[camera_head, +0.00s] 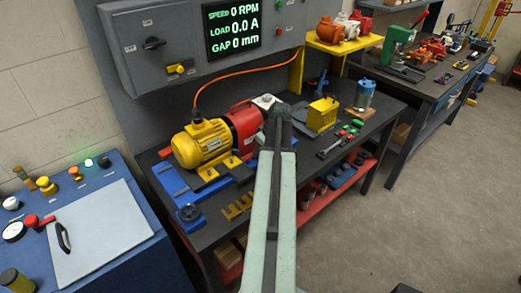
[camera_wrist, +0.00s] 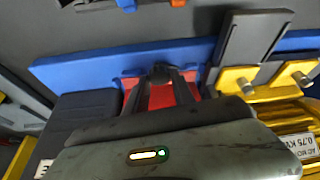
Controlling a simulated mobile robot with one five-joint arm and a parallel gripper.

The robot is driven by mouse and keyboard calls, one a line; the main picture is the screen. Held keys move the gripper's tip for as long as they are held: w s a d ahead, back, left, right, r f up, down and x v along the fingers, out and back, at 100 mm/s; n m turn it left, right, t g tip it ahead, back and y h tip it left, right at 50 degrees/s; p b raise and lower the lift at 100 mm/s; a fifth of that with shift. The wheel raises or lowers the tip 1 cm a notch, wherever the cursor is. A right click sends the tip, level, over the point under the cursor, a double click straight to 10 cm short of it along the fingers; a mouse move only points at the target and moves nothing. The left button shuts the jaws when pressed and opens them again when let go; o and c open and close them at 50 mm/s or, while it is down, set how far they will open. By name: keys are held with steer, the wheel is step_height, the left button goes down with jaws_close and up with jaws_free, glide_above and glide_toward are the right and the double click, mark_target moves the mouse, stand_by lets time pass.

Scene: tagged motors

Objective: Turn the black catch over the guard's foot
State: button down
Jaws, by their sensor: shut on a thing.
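In the wrist view my gripper (camera_wrist: 162,78) is shut on the small black catch (camera_wrist: 162,69), which is partly hidden between the fingertips. The catch is at the blue bed's edge (camera_wrist: 100,66), by the red foot of the guard (camera_wrist: 184,95). The fingers cover part of the foot, so I cannot tell how far the catch lies over it. In the head view the red guard (camera_head: 243,124) stands at the right end of the yellow motor (camera_head: 201,143). My arm hides the gripper and the catch there.
The yellow motor's feet (camera_wrist: 236,79) are bolted down right of my gripper. A dark block (camera_wrist: 85,112) is to its left. In the head view a yellow box (camera_head: 322,114), a blue can (camera_head: 364,96) and hand tools lie right of my arm. The display (camera_head: 232,29) reads 0 RPM.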

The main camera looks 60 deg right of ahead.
steer(key=m+h, duration=0.1)
steer(key=m, duration=0.2)
steer(key=shift+a+m+g, duration=0.15)
steer(key=shift+m+g, duration=0.15)
steer(key=shift+m, duration=0.1)
steer(key=m, duration=0.1)
steer(key=m+h, duration=0.1)
steer(key=m, duration=0.1)
steer(key=shift+w+m+g+h, duration=0.15)
steer(key=shift+m+g+h, duration=0.15)
steer(key=shift+g, duration=0.1)
steer(key=m+g, duration=0.1)
steer(key=m, duration=0.3)
steer(key=shift+w+a+h, duration=0.1)
steer(key=shift+h, duration=0.3)
steer(key=shift+m+g, duration=0.7)
steer(key=shift+m, duration=0.6)
steer(key=c, duration=1.1)
jaws_free()
